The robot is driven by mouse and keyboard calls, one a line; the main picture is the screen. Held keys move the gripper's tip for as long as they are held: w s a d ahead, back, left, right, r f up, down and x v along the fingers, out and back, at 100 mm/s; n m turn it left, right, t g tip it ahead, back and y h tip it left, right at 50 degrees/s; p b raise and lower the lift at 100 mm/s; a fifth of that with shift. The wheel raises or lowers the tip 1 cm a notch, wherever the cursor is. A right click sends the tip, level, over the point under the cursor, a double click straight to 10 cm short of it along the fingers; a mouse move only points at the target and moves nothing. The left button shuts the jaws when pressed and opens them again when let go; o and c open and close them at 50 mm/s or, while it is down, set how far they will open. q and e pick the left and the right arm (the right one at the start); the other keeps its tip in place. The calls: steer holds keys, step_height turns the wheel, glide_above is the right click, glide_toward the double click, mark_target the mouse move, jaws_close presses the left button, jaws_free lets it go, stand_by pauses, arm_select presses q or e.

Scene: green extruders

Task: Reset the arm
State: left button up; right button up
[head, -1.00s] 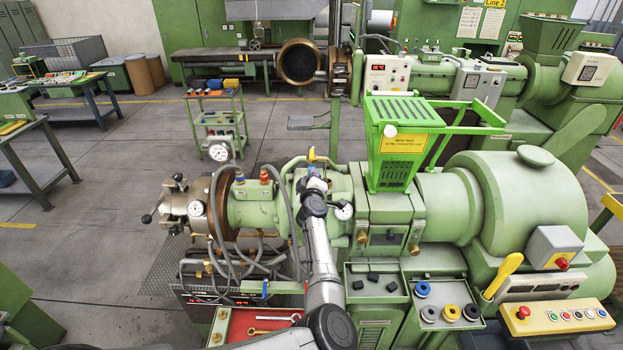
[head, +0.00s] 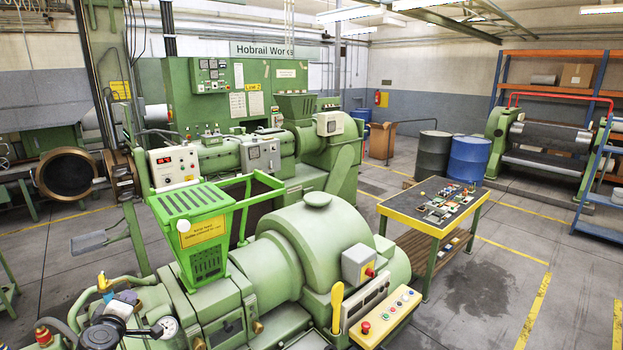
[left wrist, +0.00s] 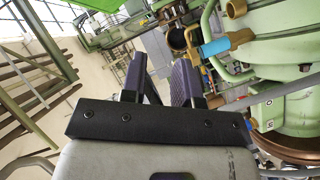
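My left gripper (head: 118,309) shows at the lower left of the head view, by the front of the green extruder (head: 275,255). A valve (head: 104,284) with a yellow and blue handle is close to it. In the left wrist view my left gripper (left wrist: 162,70) has its two dark fingers apart with nothing held between them. A brass valve with a blue grip (left wrist: 216,48) is to the right of the fingers, apart from them. My right gripper is in neither view.
A green hopper (head: 200,230) stands on the extruder. A yellow-edged table (head: 440,203) with small parts stands beyond it. Blue and dark drums (head: 469,160) and a roller machine (head: 545,140) are at the back right.

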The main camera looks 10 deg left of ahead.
arm_select(q)
steer(key=s+d+r+m+h, duration=0.2)
steer(key=d+r+m, duration=0.1)
steer(key=r, duration=0.3)
steer(key=s+d+r+m+h, duration=0.1)
steer(key=d+r+m, duration=0.25)
steer(key=r, duration=0.35)
steer(key=s+d+f+m+g+h, duration=0.1)
steer(key=s+d+f+m, duration=0.2)
steer(key=d, duration=0.5)
steer(key=s+d+f+m+g, duration=0.1)
steer(key=s+d+m, duration=0.2)
steer(key=s+d, duration=0.3)
steer(key=s+d+f+m+g+h, duration=0.15)
steer(key=s+d+f+m, duration=0.35)
steer(key=d+f, duration=0.55)
steer(key=s+d+f+m+g+h, duration=0.1)
steer(key=s+d+f+g, duration=0.2)
steer(key=s+f, duration=0.6)
steer(key=s+d+f+g+h, duration=0.1)
steer(key=s+d+f+g, duration=0.3)
steer(key=s+f, duration=0.6)
steer(key=s, duration=0.4)
steer(key=shift+s+f+m, duration=0.2)
steer(key=shift+m, duration=0.15)
